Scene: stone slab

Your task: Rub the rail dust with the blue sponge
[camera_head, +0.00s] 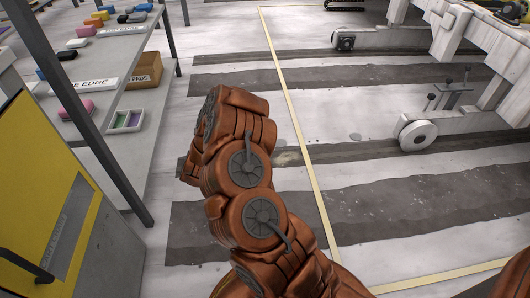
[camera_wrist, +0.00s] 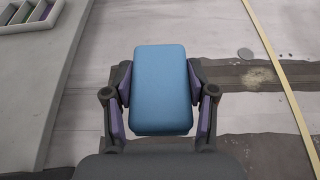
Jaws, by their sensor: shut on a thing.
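My gripper (camera_wrist: 160,85) is shut on the blue sponge (camera_wrist: 162,92) in the wrist view, with one finger on each side of it. The sponge is a rounded blue block held above the pale floor. The rail dust (camera_wrist: 258,77), a tan speckled patch, lies on a dark floor strip right of the sponge, apart from it. The dust also shows in the head view (camera_head: 288,158), just right of my arm. The arm hides the gripper and the sponge in the head view.
A grey shelf (camera_head: 140,97) with coloured blocks, a cardboard box (camera_head: 145,72) and a divided tray (camera_head: 126,121) stands at left. A yellow cabinet (camera_head: 35,180) is nearer. A white wheeled frame (camera_head: 465,125) stands right. Floor around the dust is open, crossed by a yellow line (camera_head: 310,160).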

